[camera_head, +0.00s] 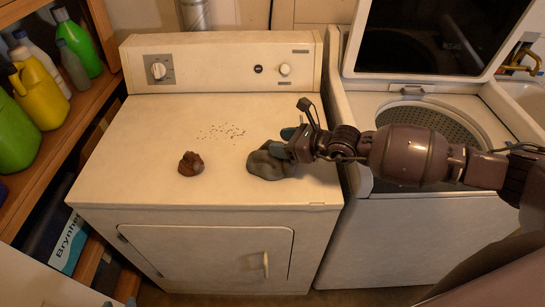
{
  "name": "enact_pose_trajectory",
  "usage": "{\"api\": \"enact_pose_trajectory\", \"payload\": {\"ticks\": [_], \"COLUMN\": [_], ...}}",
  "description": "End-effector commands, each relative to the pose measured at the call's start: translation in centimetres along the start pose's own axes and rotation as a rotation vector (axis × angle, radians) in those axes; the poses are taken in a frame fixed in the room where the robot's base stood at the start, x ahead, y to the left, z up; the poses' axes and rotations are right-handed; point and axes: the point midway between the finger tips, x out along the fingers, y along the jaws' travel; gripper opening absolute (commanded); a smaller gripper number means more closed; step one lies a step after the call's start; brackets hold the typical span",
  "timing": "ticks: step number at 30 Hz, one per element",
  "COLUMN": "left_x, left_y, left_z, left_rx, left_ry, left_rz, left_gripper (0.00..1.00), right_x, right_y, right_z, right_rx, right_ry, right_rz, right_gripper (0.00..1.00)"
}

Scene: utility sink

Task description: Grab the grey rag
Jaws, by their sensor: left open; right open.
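The grey rag (268,166) lies crumpled on the white top of the dryer, right of the middle and near the front. My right gripper (283,143), with teal fingertips, reaches in from the right. It is open, at the upper right of the rag, with its fingertips over or against it. I cannot tell whether the fingers touch the cloth. The gripper hides part of the rag's upper right side. My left gripper is not in view.
A brown crumpled lump (190,163) lies left of the rag. Dark specks (221,132) are scattered behind them. The dryer top (120,170) is otherwise clear. An open-lidded washer (360,105) stands right, under my arm. A shelf (50,150) with bottles stands left.

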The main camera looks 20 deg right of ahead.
Motion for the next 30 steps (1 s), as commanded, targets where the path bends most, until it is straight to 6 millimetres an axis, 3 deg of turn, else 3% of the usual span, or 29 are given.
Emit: {"api": "enact_pose_trajectory", "payload": {"ticks": [11, 21, 30], "left_x": [-0.01, -0.24, -0.28], "left_y": [-0.01, -0.05, -0.05], "left_z": [-0.04, 0.47, 0.54], "left_rx": [0.0, -0.001, -0.001], "left_ry": [0.0, -0.01, -0.012], "left_rz": [0.0, -0.001, -0.001], "left_gripper": [0.43, 0.43, 0.43], "right_x": [0.88, 0.86, 0.84], "right_y": [0.01, 0.01, 0.01], "right_z": [-0.09, -0.09, -0.03], "right_rx": [0.001, 0.002, 0.001], "right_ry": [0.001, 0.002, 0.001], "right_rz": [0.0, 0.0, 0.0], "right_gripper": [0.54, 0.02, 0.0]}}
